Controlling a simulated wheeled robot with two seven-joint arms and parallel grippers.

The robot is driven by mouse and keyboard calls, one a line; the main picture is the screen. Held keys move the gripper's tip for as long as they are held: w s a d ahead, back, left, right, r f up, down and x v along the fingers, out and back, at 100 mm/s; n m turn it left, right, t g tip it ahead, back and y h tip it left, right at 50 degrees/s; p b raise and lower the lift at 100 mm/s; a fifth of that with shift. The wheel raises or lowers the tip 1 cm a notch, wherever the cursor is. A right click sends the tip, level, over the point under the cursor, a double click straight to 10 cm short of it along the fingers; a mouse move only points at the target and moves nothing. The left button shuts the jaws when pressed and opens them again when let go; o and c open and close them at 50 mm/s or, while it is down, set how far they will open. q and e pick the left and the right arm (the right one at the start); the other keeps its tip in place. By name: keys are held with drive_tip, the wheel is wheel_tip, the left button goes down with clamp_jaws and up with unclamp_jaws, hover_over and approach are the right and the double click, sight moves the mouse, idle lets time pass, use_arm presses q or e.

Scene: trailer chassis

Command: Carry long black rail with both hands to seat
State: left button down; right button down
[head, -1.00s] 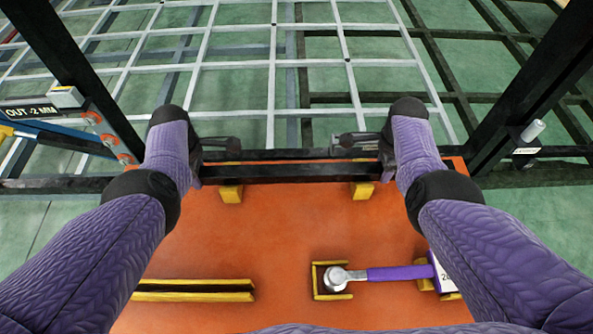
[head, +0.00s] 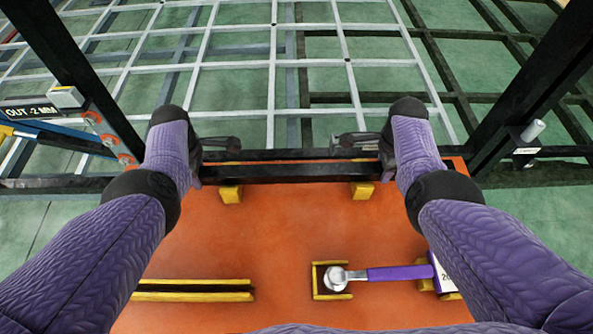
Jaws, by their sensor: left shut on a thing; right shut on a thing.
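The long black rail (head: 290,172) lies level across the far edge of the orange table, at two yellow blocks (head: 230,194). My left gripper (head: 226,146) is shut on the rail near its left end. My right gripper (head: 347,143) is shut on it near its right end. My purple forearms and dark wrists partly hide the rail's ends. I cannot tell whether the rail touches the blocks or hangs just above them. A black beam of the frame (head: 290,155) runs behind it.
The orange table (head: 290,240) holds a purple-handled tool (head: 395,273) in yellow holders and a yellow-edged slot (head: 195,291) at lower left. Black posts (head: 540,85) stand at both sides. A grey grid frame (head: 275,65) spreads beyond, above a green floor.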

use_arm(q)
drive_tip(key=shift+r, duration=0.1)
use_arm(e)
drive_tip(key=shift+w+r, duration=0.1)
